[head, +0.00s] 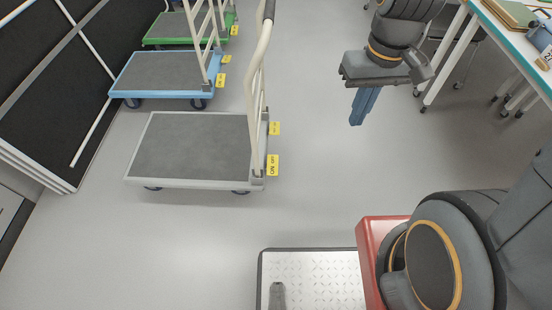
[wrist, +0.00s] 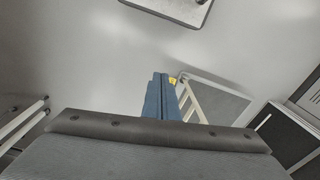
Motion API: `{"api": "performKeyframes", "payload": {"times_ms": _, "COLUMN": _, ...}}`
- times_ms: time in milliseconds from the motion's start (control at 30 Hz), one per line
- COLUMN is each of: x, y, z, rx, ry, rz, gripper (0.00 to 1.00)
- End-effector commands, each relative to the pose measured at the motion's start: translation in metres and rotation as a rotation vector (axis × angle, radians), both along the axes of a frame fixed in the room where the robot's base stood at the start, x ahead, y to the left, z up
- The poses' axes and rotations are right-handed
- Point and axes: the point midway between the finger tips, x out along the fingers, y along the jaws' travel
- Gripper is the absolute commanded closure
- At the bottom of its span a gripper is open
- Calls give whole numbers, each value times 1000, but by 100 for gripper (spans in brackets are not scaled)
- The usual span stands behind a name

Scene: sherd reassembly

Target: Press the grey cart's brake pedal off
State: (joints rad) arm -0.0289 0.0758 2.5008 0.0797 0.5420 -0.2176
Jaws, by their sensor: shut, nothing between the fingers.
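The grey cart (head: 190,145) stands on the floor left of centre in the head view, with a cream handle (head: 258,90) at its right end. Two yellow tags, an upper one (head: 274,128) and a lower one (head: 272,165), stick out by that end. I cannot tell the pedal's position. My gripper (head: 357,120) is shut and empty, its blue fingers pointing down, right of the cart and apart from it. In the wrist view my gripper (wrist: 160,76) partly covers the cart (wrist: 222,103); a small yellow patch (wrist: 172,80) shows beside the fingertips.
A blue cart (head: 165,75) and a green cart (head: 180,28) stand behind the grey one, with yellow tags too. A dark panel (head: 60,90) is at the left, a table (head: 500,35) at the upper right. Floor between gripper and grey cart is clear.

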Motion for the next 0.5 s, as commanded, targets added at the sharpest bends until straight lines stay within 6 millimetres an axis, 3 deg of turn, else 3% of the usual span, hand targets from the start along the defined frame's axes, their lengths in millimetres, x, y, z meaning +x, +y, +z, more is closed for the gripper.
{"api": "performKeyframes", "payload": {"times_ms": 33, "x": 15, "y": 5, "z": -28, "rx": 9, "ry": -2, "rz": 47, "gripper": 100}}
{"api": "performKeyframes", "payload": {"times_ms": 500, "x": 115, "y": 53, "z": -174, "rx": 83, "ry": -64, "rz": 507, "gripper": 100}}
